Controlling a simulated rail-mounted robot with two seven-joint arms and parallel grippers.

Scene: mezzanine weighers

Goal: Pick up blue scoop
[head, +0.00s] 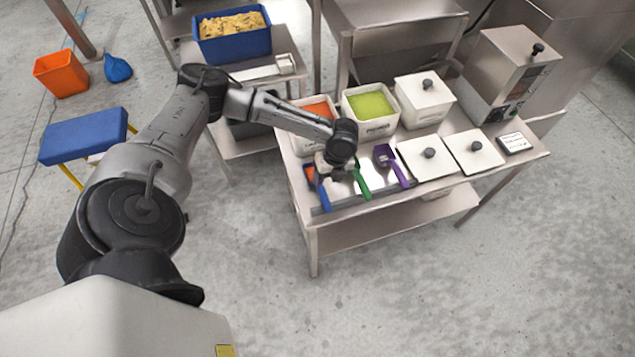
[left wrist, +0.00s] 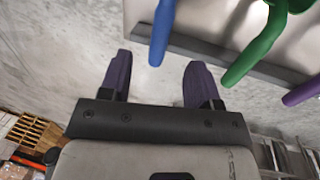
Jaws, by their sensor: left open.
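The blue scoop's handle (head: 323,193) hangs toward the front edge of the steel table in the head view, left of the green scoop (head: 362,184) and the purple scoop (head: 391,163). My left gripper (head: 327,168) is over the front left of that table, partly hidden by my own arm. In the left wrist view its two fingers (left wrist: 158,78) are open with nothing between them. The blue handle (left wrist: 161,36) is beyond the fingertips, apart from them. The green handle (left wrist: 255,48) is to its right. The blue scoop's other end is out of that view.
On the steel table (head: 345,236) stand a tub of green contents (head: 372,104), an orange-filled tub (head: 318,108) and lidded white tubs (head: 424,100). A blue stool (head: 83,135) and an orange bucket (head: 61,74) are at left. The floor in front is clear.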

